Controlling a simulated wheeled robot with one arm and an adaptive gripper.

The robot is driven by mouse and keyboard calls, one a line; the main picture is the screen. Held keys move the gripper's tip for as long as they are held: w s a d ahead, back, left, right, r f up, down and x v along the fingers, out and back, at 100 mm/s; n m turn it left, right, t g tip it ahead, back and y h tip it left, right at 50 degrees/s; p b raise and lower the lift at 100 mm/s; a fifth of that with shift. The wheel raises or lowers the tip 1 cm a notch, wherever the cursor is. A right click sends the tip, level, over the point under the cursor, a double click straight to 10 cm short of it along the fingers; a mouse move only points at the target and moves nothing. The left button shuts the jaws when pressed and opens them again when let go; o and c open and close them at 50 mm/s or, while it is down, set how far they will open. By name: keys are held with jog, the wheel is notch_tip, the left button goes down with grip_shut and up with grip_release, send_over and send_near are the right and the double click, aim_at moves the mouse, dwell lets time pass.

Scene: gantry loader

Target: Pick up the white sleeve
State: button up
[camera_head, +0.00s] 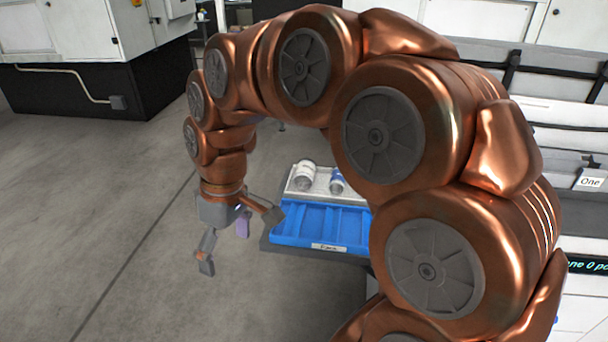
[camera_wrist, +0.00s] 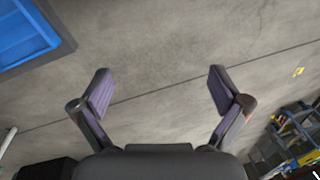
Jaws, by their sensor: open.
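A white cylindrical piece (camera_head: 304,174), which looks like the white sleeve, lies in a pale tray (camera_head: 318,190) behind the blue tray in the head view. A white-and-blue piece (camera_head: 337,182) is just to its right, partly hidden by my arm. My gripper (camera_head: 238,238) is open and empty, left of the trays and above the floor. In the wrist view my open gripper (camera_wrist: 160,92) has only bare floor between its fingers. The white piece does not show in the wrist view.
The blue compartment tray (camera_head: 318,224), with a front label, sits on a dark stand; its corner shows in the wrist view (camera_wrist: 25,35). My arm hides the right of the trays. A machine with a "One" sign (camera_head: 590,181) stands at right. Floor at left is free.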

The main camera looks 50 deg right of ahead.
jog(key=w+d+r+n, duration=0.1)
jog(key=w+d, duration=0.3)
jog(key=w, duration=0.2)
jog(key=n+t, duration=0.2)
jog(key=t, duration=0.2)
send_near(305, 166)
jog(key=shift+y, duration=0.4)
jog(key=b+x, duration=0.1)
jog(key=x, duration=0.3)
jog(key=shift+w+a+f, duration=0.1)
jog(key=shift+a+f, duration=0.05)
jog(key=shift+f, duration=0.25)
jog(key=shift+d+f, duration=0.15)
jog(key=shift+d, duration=0.05)
jog(key=shift+f, duration=0.25)
jog(key=shift+p+x, duration=1.55)
jog(key=shift+x, duration=1.95)
jog(key=shift+w+d, duration=0.15)
jog(key=c, duration=1.4)
jog(key=shift+o, duration=0.2)
jog(key=shift+r, duration=0.15)
